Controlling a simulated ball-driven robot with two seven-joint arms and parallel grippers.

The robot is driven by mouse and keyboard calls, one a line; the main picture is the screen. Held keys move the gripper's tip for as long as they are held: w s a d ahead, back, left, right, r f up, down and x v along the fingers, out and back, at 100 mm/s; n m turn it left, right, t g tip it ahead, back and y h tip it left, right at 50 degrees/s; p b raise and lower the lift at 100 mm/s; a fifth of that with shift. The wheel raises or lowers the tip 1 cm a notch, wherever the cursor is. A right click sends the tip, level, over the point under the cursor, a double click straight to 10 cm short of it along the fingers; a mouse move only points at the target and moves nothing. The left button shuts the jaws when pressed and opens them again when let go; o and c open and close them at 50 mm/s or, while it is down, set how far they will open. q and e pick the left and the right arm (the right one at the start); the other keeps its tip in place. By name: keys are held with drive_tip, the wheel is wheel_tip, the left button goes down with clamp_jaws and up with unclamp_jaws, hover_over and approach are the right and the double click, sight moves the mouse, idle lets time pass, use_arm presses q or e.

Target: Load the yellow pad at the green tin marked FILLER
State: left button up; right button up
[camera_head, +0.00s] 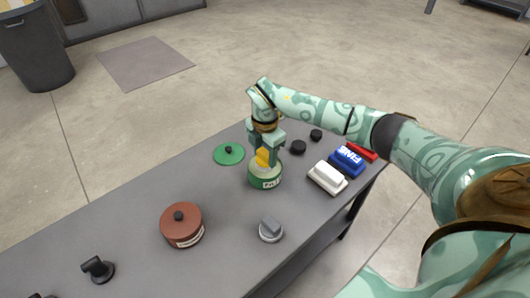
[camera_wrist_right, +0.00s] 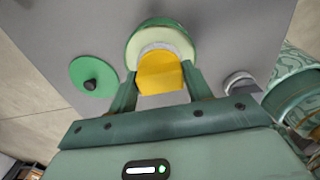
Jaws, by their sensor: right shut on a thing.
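The green tin (camera_head: 265,181) stands uncovered on the grey table, with a pale label on its front whose lettering is only partly readable. It also shows in the right wrist view (camera_wrist_right: 133,48), with pale filling inside. My right gripper (camera_head: 267,150) is shut on the yellow pad (camera_head: 263,158), and the fingers stand on both sides of it in the wrist view (camera_wrist_right: 160,80). The pad (camera_wrist_right: 160,72) is at the tin's mouth, overlapping the pale filling; I cannot tell whether it touches. A green lid (camera_head: 229,155) with a black knob lies left of the tin. My left gripper is out of view.
A red-brown lidded tin (camera_head: 182,226) stands front left on the table (camera_head: 120,220). A grey-handled round piece (camera_head: 270,230) is in front. A white block (camera_head: 327,177), a blue FINE block (camera_head: 347,161), a red piece (camera_head: 361,151) and black discs (camera_head: 298,147) lie right.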

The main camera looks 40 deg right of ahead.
sight(265, 152)
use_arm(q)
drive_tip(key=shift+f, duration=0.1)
use_arm(e)
drive_tip(key=shift+f, duration=0.5)
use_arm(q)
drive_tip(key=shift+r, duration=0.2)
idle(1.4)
